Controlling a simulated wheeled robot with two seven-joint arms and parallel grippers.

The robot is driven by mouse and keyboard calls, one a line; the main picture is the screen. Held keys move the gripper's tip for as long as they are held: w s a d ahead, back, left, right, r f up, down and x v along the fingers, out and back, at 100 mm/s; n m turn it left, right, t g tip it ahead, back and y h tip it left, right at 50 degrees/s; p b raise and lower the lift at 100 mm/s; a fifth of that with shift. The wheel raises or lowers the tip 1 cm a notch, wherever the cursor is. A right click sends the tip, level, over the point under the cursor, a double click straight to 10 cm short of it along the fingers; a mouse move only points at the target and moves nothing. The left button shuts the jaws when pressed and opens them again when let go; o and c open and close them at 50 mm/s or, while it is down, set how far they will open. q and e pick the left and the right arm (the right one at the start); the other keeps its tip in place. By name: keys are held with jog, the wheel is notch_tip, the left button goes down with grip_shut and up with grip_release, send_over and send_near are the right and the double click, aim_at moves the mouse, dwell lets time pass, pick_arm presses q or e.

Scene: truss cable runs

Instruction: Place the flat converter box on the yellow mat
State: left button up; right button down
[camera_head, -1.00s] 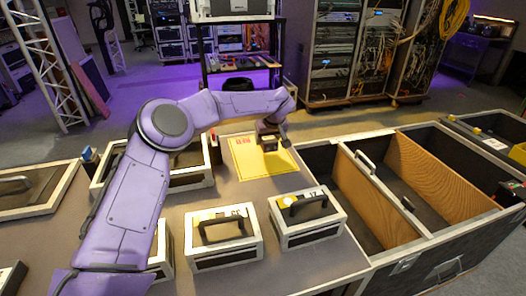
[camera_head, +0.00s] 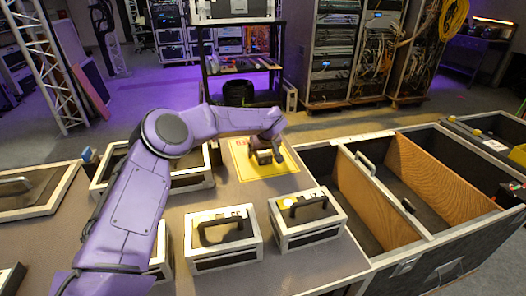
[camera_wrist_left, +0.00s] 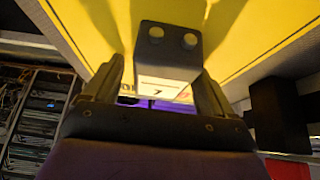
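The converter box, a small dark box with two round knobs and a white label marked 7, shows between my left fingers in the left wrist view (camera_wrist_left: 168,45). In the head view the box (camera_head: 265,157) is low over the middle of the yellow mat (camera_head: 284,168) and looks to be down on it. My left gripper (camera_wrist_left: 160,85) is around the box. Its fingers look open, with a gap at the left side of the box and the right finger close beside it. In the head view my left gripper (camera_head: 265,150) points down. My right gripper is out of view.
Two handled cases, one left (camera_head: 222,238) and one right (camera_head: 306,218), stand in front of the mat. Another case (camera_head: 190,178) is left of it, partly behind my arm. An open trunk with wooden dividers (camera_head: 440,182) is at the right. A rack stands behind.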

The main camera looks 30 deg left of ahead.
pick_arm(q)
jog(key=shift+r, duration=0.1)
jog(key=v, duration=1.2)
jog(key=shift+p, duration=0.3)
jog(key=shift+r, duration=0.2)
